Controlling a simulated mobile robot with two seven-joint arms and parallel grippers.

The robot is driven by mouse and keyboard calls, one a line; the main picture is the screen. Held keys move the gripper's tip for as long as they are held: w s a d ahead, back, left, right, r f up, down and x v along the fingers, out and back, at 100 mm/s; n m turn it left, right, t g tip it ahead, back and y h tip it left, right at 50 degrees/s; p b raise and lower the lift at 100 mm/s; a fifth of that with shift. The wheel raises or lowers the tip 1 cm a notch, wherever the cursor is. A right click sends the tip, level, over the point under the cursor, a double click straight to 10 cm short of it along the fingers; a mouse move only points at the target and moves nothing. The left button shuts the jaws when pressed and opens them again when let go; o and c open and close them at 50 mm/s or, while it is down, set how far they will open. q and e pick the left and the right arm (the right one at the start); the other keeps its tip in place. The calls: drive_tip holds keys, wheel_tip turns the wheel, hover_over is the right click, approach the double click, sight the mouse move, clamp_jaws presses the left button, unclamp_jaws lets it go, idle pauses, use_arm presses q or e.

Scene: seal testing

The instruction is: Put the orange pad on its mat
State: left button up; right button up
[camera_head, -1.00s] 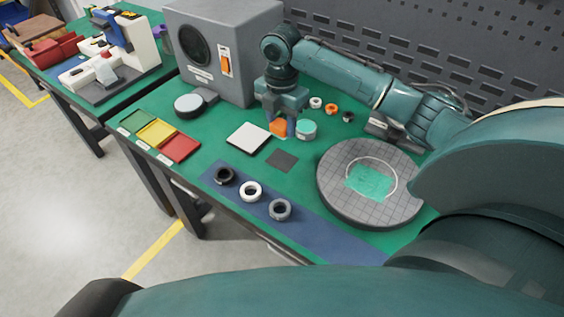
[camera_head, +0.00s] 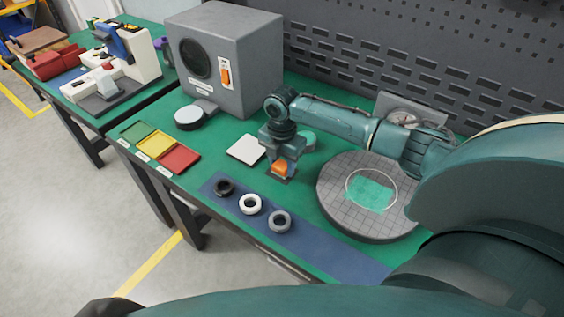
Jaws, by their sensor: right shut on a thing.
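The orange pad (camera_head: 281,168) is between the fingers of my right gripper (camera_head: 281,163), which is shut on it. The small dark square mat (camera_head: 270,179) lies on the green bench top directly below, mostly hidden by the pad and fingers. The pad is over the mat or very close above it; I cannot tell whether they touch. My left gripper is not in view.
A white square pad (camera_head: 246,149) lies just left of the gripper, and a teal round piece (camera_head: 308,139) is partly hidden behind it. A round gridded plate (camera_head: 335,205) stands to the right. Several rings lie on a blue strip (camera_head: 325,252) in front.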

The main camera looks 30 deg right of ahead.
sight(282, 164)
drive_tip(key=shift+f, duration=0.15)
drive_tip(key=o, duration=0.9)
wheel_tip(282, 164, up, 12)
drive_tip(key=shift+r, duration=0.2)
drive_tip(key=shift+f, duration=0.1)
